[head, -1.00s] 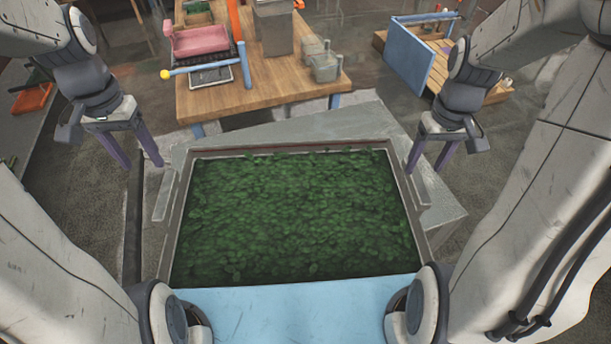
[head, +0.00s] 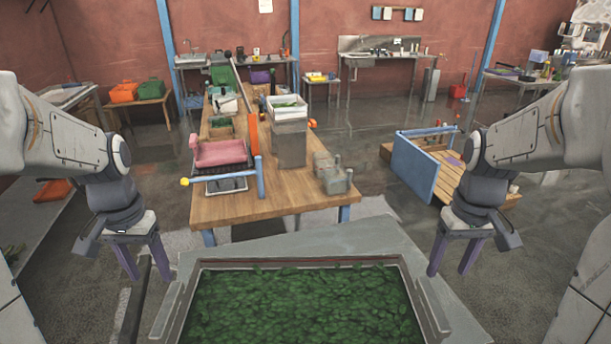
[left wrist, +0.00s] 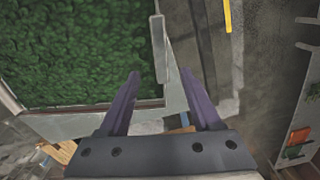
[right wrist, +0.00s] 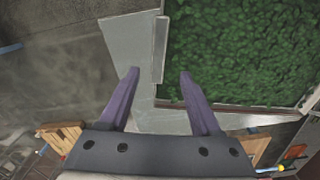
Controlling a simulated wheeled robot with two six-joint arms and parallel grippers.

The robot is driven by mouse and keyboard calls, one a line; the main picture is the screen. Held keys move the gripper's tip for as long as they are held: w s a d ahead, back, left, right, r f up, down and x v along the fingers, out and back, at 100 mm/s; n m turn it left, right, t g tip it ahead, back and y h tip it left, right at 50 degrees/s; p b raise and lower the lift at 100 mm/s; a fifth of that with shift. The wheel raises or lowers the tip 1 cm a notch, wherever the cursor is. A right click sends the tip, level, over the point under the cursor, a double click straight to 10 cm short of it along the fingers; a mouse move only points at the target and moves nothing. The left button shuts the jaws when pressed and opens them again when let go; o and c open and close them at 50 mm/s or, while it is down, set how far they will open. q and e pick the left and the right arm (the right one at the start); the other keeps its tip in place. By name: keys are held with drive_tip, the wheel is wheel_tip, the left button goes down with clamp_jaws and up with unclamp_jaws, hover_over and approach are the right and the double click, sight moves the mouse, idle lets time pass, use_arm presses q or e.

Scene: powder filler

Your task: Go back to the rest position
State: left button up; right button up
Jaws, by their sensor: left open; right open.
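My left gripper (head: 148,262) hangs in the air at the left of the leaf-filled tray, its two purple fingers apart and empty. It also shows in the left wrist view (left wrist: 165,80), open beside a tray corner and side handle. My right gripper (head: 453,258) hangs at the right of the tray, fingers apart and empty. In the right wrist view it also shows open (right wrist: 158,80) near the tray's other corner. Neither gripper touches the tray. The tray (head: 300,261) is full of green leaves (head: 300,305); its near part is out of the head view.
The tray rests on a grey surface (head: 330,238). Beyond stands a wooden table (head: 270,203) with a pink container (head: 220,153), a grey block (head: 290,143) and grey metal parts (head: 333,177). A blue panel (head: 413,168) leans at a wooden platform. Open floor (head: 380,150) lies behind.

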use_arm(q)
drive_tip(key=s+d+f+m+b, duration=0.1)
drive_tip(key=s+d+m, duration=0.15)
drive_tip(key=d, duration=0.45)
drive_tip(key=s+d+f+m+b, duration=0.1)
drive_tip(key=s+d, duration=0.2)
drive_tip(key=d, duration=0.5)
use_arm(e)
drive_tip(key=s+a+f+n, duration=0.1)
drive_tip(key=s+a+n, duration=0.15)
drive_tip(key=a, duration=0.45)
drive_tip(key=s+a+f+n, duration=0.1)
drive_tip(key=s+a, duration=0.2)
drive_tip(key=a, duration=0.5)
use_arm(q)
drive_tip(key=s+d+f+m+h, duration=0.1)
drive_tip(key=s+d+f+m, duration=0.2)
drive_tip(key=s+d, duration=0.4)
drive_tip(key=s+b, duration=0.1)
drive_tip(key=s, duration=0.2)
drive_tip(key=shift+s+d+f+m, duration=0.2)
drive_tip(key=shift+d+m, duration=0.15)
use_arm(e)
drive_tip(key=s+a+f+n+y, duration=0.1)
drive_tip(key=s+a+f+n, duration=0.2)
drive_tip(key=s+a, duration=0.4)
drive_tip(key=s, duration=0.3)
drive_tip(key=shift+s+a+f+n, duration=0.2)
drive_tip(key=shift+a+n, duration=0.15)
